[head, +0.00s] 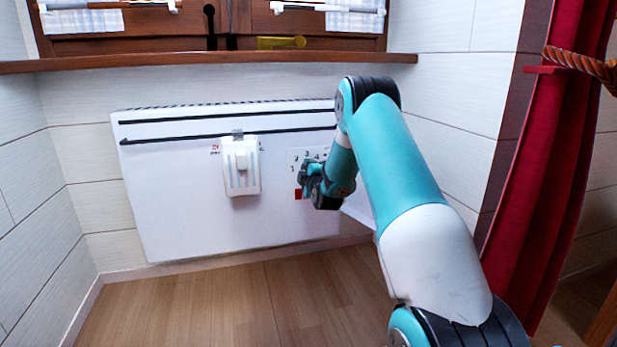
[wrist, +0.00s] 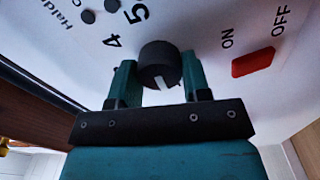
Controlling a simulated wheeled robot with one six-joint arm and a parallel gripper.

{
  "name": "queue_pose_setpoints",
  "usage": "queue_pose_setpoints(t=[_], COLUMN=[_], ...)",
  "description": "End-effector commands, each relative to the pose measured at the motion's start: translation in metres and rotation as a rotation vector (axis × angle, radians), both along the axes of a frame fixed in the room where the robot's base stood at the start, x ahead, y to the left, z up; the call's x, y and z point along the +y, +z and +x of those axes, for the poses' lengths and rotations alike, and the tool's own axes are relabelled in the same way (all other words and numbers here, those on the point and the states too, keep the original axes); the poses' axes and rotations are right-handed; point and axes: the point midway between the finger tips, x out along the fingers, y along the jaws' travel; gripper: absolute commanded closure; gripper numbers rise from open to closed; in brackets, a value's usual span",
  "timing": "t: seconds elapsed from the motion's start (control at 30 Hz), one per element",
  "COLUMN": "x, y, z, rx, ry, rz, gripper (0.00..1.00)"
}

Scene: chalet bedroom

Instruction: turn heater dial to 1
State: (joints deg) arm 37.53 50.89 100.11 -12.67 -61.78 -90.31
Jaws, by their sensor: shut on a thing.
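The white wall heater (head: 185,200) stands below the window sill in the head view. Its round black dial (wrist: 158,60) has a white pointer mark, which points down and slightly right in the wrist view. The printed 4 and 5 show at the dial's upper left there; the number at the pointer is hidden by my gripper. My gripper (wrist: 160,78) has one finger on each side of the dial and is shut on it. In the head view my gripper (head: 306,178) covers the dial; some printed numbers show around it.
A red ON/OFF switch (wrist: 253,62) sits beside the dial. A white box (head: 241,178) hangs on the heater front, left of my gripper. A wooden sill (head: 200,60) runs above the heater. A red curtain (head: 545,150) hangs at the right. The wooden floor (head: 220,305) in front is clear.

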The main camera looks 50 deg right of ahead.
Motion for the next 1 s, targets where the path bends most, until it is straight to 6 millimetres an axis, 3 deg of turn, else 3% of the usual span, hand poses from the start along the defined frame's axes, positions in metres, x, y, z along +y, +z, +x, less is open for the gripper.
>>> queue_pose_setpoints(t=[0.63,0.67,0.73,1.0], x=[0.0014,0.0014,0.0011,-0.0004], y=[0.0,0.0,0.0,-0.0002], z=[0.0012,0.0012,0.0011,-0.0002], rx=[0.024,0.024,0.023,0.024], ry=[0.003,0.003,0.003,0.0], rz=[-0.039,-0.039,-0.04,-0.039], gripper=[0.8,0.49,0.33,0.31])
